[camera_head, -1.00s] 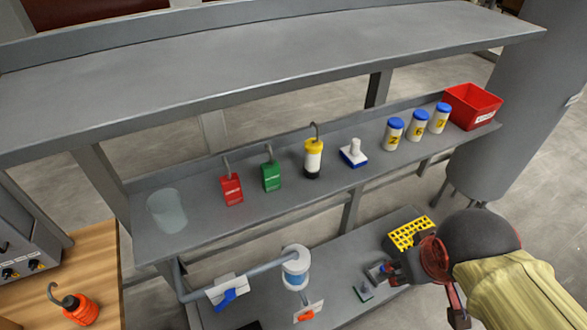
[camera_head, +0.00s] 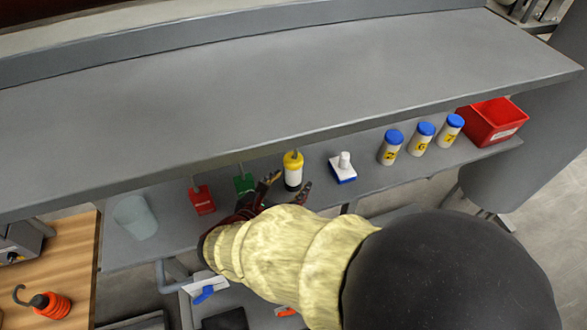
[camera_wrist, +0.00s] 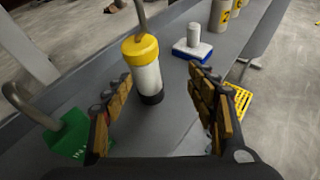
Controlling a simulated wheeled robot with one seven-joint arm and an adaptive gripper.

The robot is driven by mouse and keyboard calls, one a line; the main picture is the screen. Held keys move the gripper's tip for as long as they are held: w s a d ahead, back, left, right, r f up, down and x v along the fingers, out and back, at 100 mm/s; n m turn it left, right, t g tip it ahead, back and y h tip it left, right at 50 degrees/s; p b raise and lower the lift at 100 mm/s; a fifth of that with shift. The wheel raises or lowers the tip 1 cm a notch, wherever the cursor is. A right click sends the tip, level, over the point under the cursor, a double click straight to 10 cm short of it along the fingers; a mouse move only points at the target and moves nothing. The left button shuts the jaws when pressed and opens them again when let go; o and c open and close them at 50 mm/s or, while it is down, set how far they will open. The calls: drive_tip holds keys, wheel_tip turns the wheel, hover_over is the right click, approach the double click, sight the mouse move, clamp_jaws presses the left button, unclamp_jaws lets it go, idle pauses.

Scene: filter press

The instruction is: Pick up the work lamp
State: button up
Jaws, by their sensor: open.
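The work lamp (camera_head: 293,172) appears to be the white cylinder with a yellow top, black base and hook. It stands upright on the middle shelf, its hook partly hidden by the top shelf's edge. In the wrist view the lamp (camera_wrist: 146,78) stands ahead of the palm, left of centre. My gripper (camera_wrist: 160,82) is open and empty, its padded fingers spread. The left fingertips are close to the lamp's lower left side, and the right finger is clear of it. In the head view my gripper (camera_head: 289,190) is at the lamp's front.
A green hooked tag (camera_head: 244,184) and red tag (camera_head: 202,200) are left of the lamp. A white-and-blue stamp-like block (camera_head: 343,168) and several blue-lidded jars (camera_head: 390,147) are right. The top shelf (camera_head: 300,90) overhangs behind. An orange hooked object (camera_head: 52,304) sits on the wooden table.

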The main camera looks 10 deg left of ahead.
sight(289, 173)
drive_tip(key=shift+w+a+r+n+t+y, duration=0.1)
drive_tip(key=shift+w+a+n+t+y, duration=0.1)
drive_tip(key=shift+a+n, duration=0.2)
drive_tip(key=shift+w+a+r+n+t+y, duration=0.1)
drive_tip(key=shift+a+n+t, duration=0.15)
drive_tip(key=shift+a, duration=0.25)
drive_tip(key=b+x, duration=0.1)
drive_tip(key=x, duration=0.2)
drive_tip(key=f+b+x, duration=0.1)
drive_tip(key=x, duration=0.2)
drive_tip(key=shift+w+a+f, duration=0.1)
drive_tip(key=shift+w, duration=0.5)
drive_tip(key=shift+c, duration=0.5)
drive_tip(key=c, duration=1.3)
drive_tip(key=shift+c, duration=0.2)
